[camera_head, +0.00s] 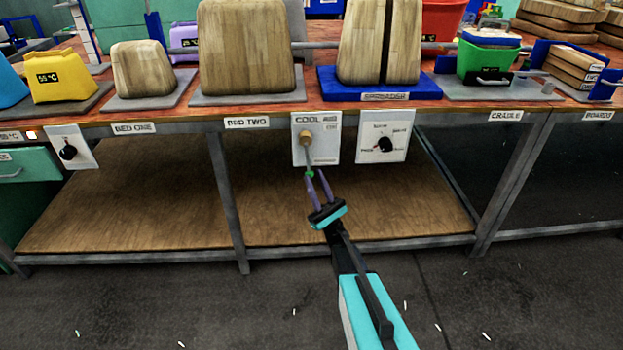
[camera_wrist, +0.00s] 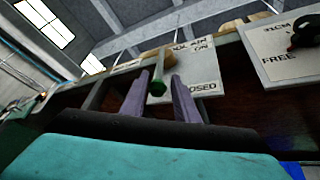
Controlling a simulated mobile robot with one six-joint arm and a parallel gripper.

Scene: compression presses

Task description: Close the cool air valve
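The cool air valve is on a white plate (camera_head: 327,150) fixed to the bench's front edge, labelled "COOL". It has a tan round hub (camera_head: 305,137) and a thin lever hanging down to a green tip (camera_head: 310,174). In the wrist view the plate (camera_wrist: 203,68) reads "ON" higher up and "...OSED" lower down. My gripper (camera_head: 316,176) is just below the plate with purple fingers spread. In the wrist view the green tip (camera_wrist: 157,88) shows between the fingertips (camera_wrist: 163,80), nearer the left finger. Contact with the lever cannot be told.
A second white plate with a black knob (camera_head: 384,144) is close to the right. Another knob plate (camera_head: 71,149) is at far left. Wooden blocks and bins stand on the bench (camera_head: 270,112). A lower wooden shelf (camera_head: 130,205) and grey metal legs are below.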

